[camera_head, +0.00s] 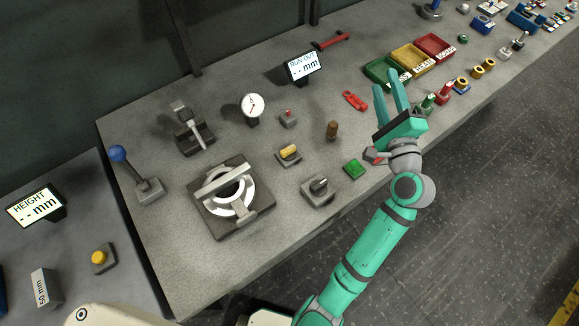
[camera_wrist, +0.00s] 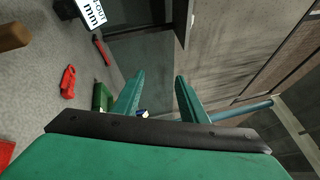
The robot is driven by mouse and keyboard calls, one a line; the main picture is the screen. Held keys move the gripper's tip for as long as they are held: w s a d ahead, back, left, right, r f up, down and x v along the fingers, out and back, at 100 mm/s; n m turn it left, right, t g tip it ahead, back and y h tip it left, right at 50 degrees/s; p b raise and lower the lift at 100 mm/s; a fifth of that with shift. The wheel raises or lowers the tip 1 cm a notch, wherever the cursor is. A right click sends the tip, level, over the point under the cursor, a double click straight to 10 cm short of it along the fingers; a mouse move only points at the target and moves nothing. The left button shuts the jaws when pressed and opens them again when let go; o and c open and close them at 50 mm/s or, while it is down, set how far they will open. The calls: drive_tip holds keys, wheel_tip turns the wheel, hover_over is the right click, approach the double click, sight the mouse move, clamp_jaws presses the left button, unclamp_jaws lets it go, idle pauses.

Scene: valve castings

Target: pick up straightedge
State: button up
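The straightedge looks to be the pale grey bar (camera_head: 222,179) lying across a ring (camera_head: 246,191) on a dark square plate (camera_head: 259,212), left of centre in the head view. My gripper (camera_head: 386,82) is far to the right and up from it, raised over the bench near the coloured trays. Its two green fingers are spread apart with nothing between them. The wrist view shows the same open fingers (camera_wrist: 158,78). The straightedge is not seen in the wrist view.
A dial gauge (camera_head: 252,105), a lever fixture (camera_head: 190,130), a yellow-topped button (camera_head: 289,153), a black-knobbed block (camera_head: 319,190) and a blue-balled lever (camera_head: 118,154) stand around the plate. A brown peg (camera_head: 332,130) and red clip (camera_head: 355,100) lie between it and my gripper.

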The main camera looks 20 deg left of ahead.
drive_tip(key=a+r+n+g+y, duration=0.3)
drive_tip(key=a+r+y, duration=0.15)
drive_tip(key=a, duration=0.35)
drive_tip(key=a+r+n+g+y, duration=0.25)
drive_tip(key=a+r, duration=0.25)
drive_tip(key=a, duration=0.3)
drive_tip(key=s+a+r+n+g+y, duration=0.1)
drive_tip(key=s+a+n+g, duration=0.1)
drive_tip(key=s+a+g, duration=0.3)
drive_tip(key=s+a+r+n+g, duration=0.1)
drive_tip(key=s+a+g, duration=0.15)
drive_tip(key=a, duration=0.45)
drive_tip(key=n+g+h, duration=0.1)
drive_tip(key=g+h, duration=0.7)
drive_tip(key=h, duration=0.5)
approach(222, 179)
drive_tip(key=shift+x, duration=4.05)
drive_tip(key=shift+d, duration=0.1)
clamp_jaws()
